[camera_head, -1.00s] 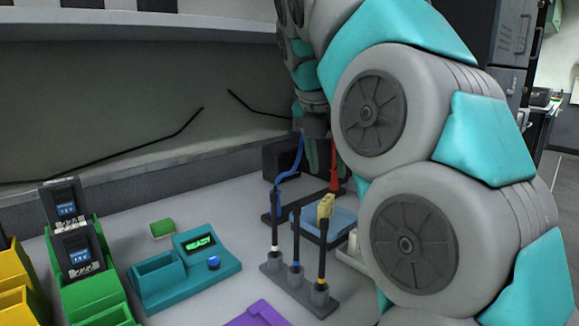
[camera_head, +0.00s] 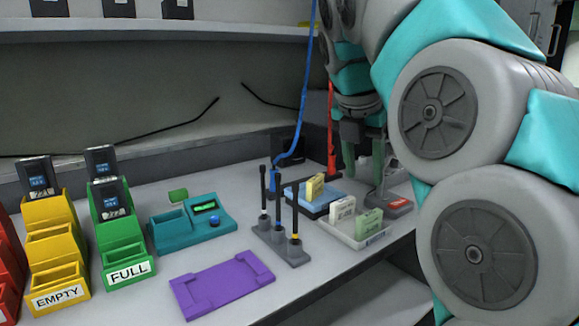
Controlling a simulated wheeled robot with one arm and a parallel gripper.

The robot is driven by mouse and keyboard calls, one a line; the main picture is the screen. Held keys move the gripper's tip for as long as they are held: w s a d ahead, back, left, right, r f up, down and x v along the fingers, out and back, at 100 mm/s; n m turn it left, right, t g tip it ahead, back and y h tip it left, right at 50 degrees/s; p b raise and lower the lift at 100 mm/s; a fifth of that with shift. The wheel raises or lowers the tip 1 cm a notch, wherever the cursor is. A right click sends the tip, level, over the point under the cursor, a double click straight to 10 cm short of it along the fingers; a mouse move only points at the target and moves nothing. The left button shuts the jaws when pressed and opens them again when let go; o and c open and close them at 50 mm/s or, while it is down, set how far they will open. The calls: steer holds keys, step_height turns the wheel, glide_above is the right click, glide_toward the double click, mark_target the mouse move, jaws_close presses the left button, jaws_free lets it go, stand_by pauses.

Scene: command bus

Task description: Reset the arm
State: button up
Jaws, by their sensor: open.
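My arm, grey and teal, fills the right side of the head view. My gripper (camera_head: 362,150) points down at the back right of the table, with dark green fingers. Its fingers are apart and no object shows between them. It hangs behind the white tray and close to a grey device with a red label (camera_head: 398,204). Part of the gripper and its surroundings is hidden by my own arm links.
A white tray (camera_head: 352,236) with small cards, a blue tray (camera_head: 312,205) with a yellow block, and a grey stand (camera_head: 282,247) are nearby. Left are a teal device (camera_head: 195,233), a purple mat (camera_head: 185,297), FULL bin (camera_head: 127,272) and EMPTY bin (camera_head: 60,290).

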steer(key=s+d+f+m+g+y, duration=0.2)
steer(key=s+f+m+g, duration=0.3)
steer(key=s+f+m, duration=2.3)
step_height(320, 180, down, 4)
steer(key=shift+s+r, duration=0.15)
steer(key=shift+s, duration=0.9)
steer(key=shift+d, duration=0.1)
